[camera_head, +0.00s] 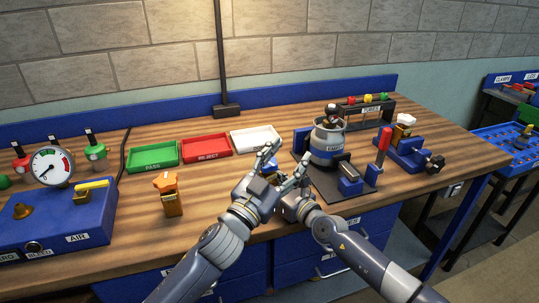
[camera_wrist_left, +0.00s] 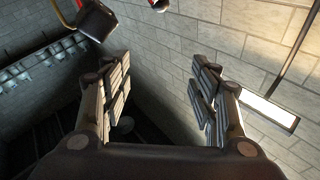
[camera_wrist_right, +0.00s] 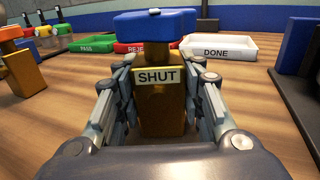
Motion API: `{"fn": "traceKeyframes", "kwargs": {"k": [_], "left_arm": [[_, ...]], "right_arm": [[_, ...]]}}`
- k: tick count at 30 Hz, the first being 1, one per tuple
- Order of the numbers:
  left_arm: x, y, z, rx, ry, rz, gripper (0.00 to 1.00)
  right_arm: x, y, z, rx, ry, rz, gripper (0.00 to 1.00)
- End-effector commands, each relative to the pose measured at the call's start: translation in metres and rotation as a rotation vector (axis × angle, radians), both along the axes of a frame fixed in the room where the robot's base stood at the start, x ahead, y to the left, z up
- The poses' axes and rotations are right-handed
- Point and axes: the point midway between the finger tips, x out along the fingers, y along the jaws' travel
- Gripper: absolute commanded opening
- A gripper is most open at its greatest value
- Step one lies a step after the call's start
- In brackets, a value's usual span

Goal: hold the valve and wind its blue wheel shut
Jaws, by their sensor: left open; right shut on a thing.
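The valve (camera_wrist_right: 160,103) has a brass body with a "SHUT" label and a blue wheel (camera_wrist_right: 155,25) on top. My right gripper (camera_wrist_right: 163,112) is shut on the brass body, with a finger at each side. In the head view a bit of the blue wheel (camera_head: 270,169) shows between my grippers; the rest is hidden. My left gripper (camera_head: 284,160) is open beside the wheel, fingers spread and pointing up and away. The left wrist view shows its spread fingers (camera_wrist_left: 160,90) with only wall and background between them, no valve.
Green PASS (camera_head: 152,155), red REJECT (camera_head: 206,148) and white DONE (camera_wrist_right: 218,46) trays stand behind. A valve with an orange wheel (camera_head: 171,196) stands left. A gauge box (camera_head: 80,222) is further left. A canister (camera_head: 327,140) on a dark stand is close on the right.

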Motion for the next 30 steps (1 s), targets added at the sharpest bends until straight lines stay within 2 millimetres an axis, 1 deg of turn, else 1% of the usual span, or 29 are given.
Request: {"fn": "traceKeyframes", "kwargs": {"k": [1, 3, 6, 9, 12, 14, 17, 30], "left_arm": [[0.005, 0.007, -0.012, -0.033, 0.059, 0.064, 0.55], [0.012, 0.021, -0.028, -0.06, 0.133, 0.153, 0.55], [0.017, 0.039, -0.051, -0.086, 0.226, 0.253, 0.55], [0.019, 0.052, -0.069, -0.1, 0.292, 0.319, 0.55], [0.02, 0.058, -0.079, -0.106, 0.327, 0.352, 0.55], [0.023, 0.06, -0.081, -0.107, 0.333, 0.36, 0.55], [0.033, 0.058, -0.081, -0.105, 0.335, 0.361, 0.55], [0.105, 0.042, -0.08, -0.105, 0.334, 0.359, 0.55]], "right_arm": [[0.0, -0.001, 0.0, -0.001, 0.0, -0.001, 0.0], [0.0, -0.001, 0.0, -0.001, -0.001, -0.001, 0.0], [0.0, -0.001, 0.0, -0.001, -0.001, -0.001, 0.0], [0.0, -0.001, 0.0, -0.001, -0.001, -0.001, 0.0], [0.0, -0.001, 0.0, -0.001, -0.001, -0.001, 0.0], [0.0, -0.001, 0.0, -0.001, -0.001, -0.001, 0.0], [0.0, -0.001, 0.0, -0.001, -0.001, -0.001, 0.0], [0.0, 0.0, 0.0, 0.001, -0.001, -0.001, 0.0]]}}
